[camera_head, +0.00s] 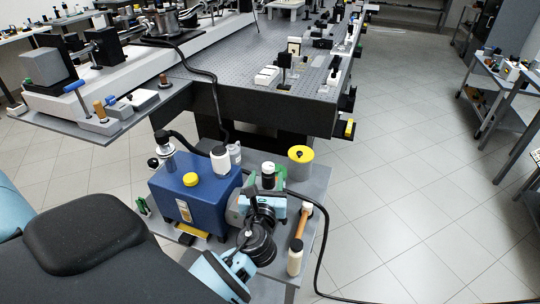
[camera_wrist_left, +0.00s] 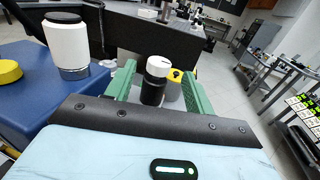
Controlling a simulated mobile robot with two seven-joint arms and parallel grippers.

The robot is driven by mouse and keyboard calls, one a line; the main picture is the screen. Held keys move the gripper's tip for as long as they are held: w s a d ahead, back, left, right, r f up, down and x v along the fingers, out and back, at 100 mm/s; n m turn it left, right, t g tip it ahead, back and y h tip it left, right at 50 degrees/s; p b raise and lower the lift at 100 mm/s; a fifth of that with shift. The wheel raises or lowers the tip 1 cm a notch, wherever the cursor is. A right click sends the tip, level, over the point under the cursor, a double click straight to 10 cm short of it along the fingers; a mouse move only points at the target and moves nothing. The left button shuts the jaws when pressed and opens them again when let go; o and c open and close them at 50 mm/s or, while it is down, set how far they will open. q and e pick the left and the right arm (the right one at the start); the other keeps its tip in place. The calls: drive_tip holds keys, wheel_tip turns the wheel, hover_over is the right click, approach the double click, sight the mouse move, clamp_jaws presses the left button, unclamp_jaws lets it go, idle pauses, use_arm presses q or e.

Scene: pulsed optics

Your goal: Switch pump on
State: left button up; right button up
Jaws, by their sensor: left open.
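A blue box-shaped unit with a yellow cap, which looks like the pump (camera_head: 186,206), stands on a grey cart. A white-topped cylinder stands on its right edge; the blue unit and cylinder also show at the left of the left wrist view (camera_wrist_left: 52,93). My left gripper (camera_head: 266,178) is just right of the unit, its green fingers apart. A small bottle-like piece with white top and black body (camera_wrist_left: 154,82) appears between or just beyond the fingers; contact cannot be told. No switch is clearly identifiable. My right gripper is out of view.
A yellow-topped can (camera_head: 301,162) stands behind my left gripper. A wooden-handled tool and a cream bottle (camera_head: 295,258) are at the cart's right side. A black cable runs off the cart.

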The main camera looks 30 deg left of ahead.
sight(268, 170)
use_arm(q)
drive_tip(key=shift+w+a+r, duration=0.1)
drive_tip(key=shift+w+a, duration=0.1)
drive_tip(key=shift+w, duration=0.15)
drive_tip(key=x, duration=0.5)
drive_tip(key=shift+x, duration=0.85)
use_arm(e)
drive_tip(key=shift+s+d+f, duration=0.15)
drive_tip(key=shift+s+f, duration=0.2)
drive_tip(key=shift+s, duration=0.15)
use_arm(q)
drive_tip(key=c, duration=1)
drive_tip(key=shift+o, duration=0.2)
